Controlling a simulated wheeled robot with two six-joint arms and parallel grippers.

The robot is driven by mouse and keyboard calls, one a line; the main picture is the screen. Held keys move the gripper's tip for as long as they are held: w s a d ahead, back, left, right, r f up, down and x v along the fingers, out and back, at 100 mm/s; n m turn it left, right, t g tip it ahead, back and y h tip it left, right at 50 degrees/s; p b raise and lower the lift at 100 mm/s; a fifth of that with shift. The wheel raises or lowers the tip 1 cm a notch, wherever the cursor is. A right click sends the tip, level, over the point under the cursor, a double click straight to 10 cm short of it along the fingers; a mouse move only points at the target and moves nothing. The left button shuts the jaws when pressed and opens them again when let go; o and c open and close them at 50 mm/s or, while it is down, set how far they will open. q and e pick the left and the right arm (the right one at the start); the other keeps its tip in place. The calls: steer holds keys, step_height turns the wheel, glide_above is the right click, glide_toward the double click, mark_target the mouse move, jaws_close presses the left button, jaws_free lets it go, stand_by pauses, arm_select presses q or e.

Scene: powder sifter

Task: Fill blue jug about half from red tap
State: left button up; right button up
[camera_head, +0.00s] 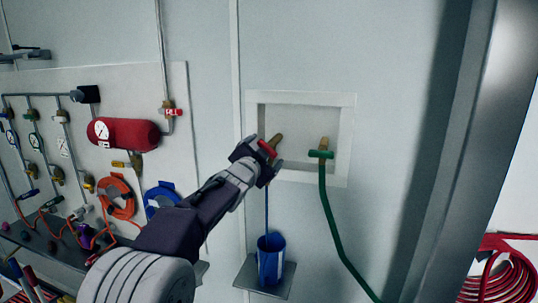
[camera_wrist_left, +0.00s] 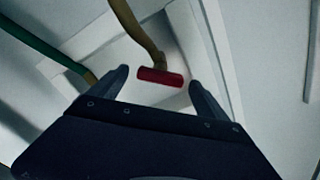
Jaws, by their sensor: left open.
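The red tap handle (camera_head: 267,148) sits on a brass tap in a white wall recess, and it also shows in the left wrist view (camera_wrist_left: 160,77). My left gripper (camera_head: 262,159) is open at the red handle. In the left wrist view the handle lies between the two fingertips, with gaps on both sides. The blue jug (camera_head: 270,262) stands upright on a small grey shelf (camera_head: 247,276) below. A thin blue line like a water stream (camera_head: 267,212) runs down from the tap area into the jug. The level inside cannot be made out. My right gripper is not in view.
A tap with a green handle (camera_head: 321,154) and a green hose (camera_head: 331,218) is to the right in the same recess (camera_head: 348,140). A panel with a red tank (camera_head: 122,133) and coiled hoses is at the left. A red coiled hose (camera_head: 500,277) is at bottom right.

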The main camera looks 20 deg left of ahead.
mark_target(267, 150)
arm_select(q)
steer(key=s, duration=0.3)
steer(key=shift+s, duration=0.25)
stand_by(1.4)
